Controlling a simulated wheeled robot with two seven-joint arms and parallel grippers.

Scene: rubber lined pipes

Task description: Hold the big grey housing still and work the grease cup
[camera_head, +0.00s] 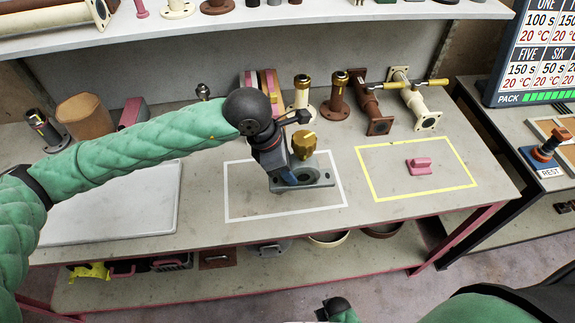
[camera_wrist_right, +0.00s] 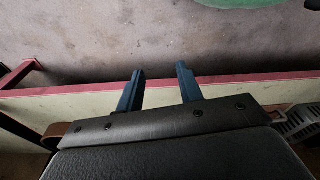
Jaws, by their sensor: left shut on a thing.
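The big grey housing (camera_head: 318,180) sits inside the white-outlined rectangle on the bench in the head view. The brass grease cup (camera_head: 304,144) stands at the top of the housing. My left gripper (camera_head: 283,178) is shut on the near left part of the housing; its wrist hides part of the housing and the exact contact. My right gripper (camera_wrist_right: 160,72) is open and empty in the right wrist view, its two fingers apart. It is low in front of the bench, away from the housing, and only partly shows at the bottom of the head view.
A pink block (camera_head: 420,166) lies in the yellow-outlined rectangle to the right. Several flanged pipes, such as a brown one (camera_head: 337,98), stand along the back. A grey tray (camera_head: 120,212) is on the left. A shelf (camera_head: 230,28) overhangs the back.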

